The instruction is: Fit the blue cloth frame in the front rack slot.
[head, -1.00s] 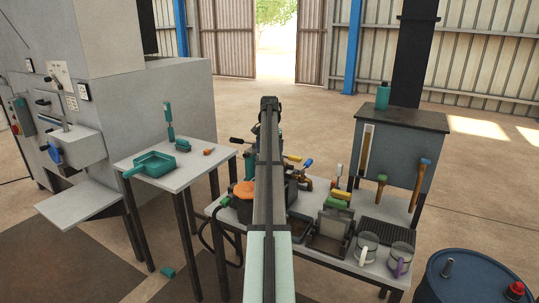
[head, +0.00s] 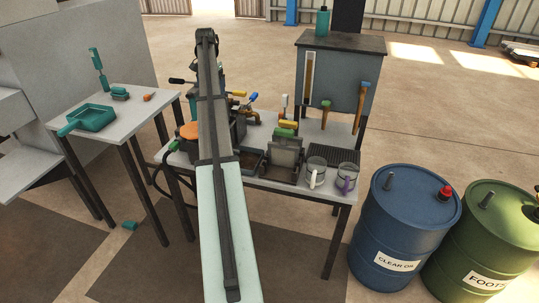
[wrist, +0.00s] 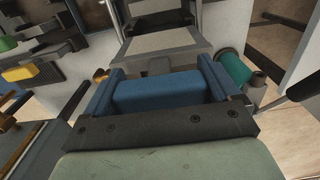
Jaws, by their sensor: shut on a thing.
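In the wrist view, a blue bar with blue end pieces (wrist: 158,95) lies across the middle, with a dark bolted rail and pale green-grey surface below it; I take the blue bar for the blue cloth frame's grip. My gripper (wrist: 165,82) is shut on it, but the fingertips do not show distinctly. In the head view my arm hides the gripper and frame. The rack's front slot cannot be made out.
A low grey bench (head: 262,183) also holds glass mugs (head: 316,172) and an orange-lidded pot (head: 190,131). A grey cabinet (head: 338,75) stands behind. A side table (head: 140,122) with a teal tray (head: 92,118) is left; blue (head: 400,225) and green drums (head: 480,245) stand right.

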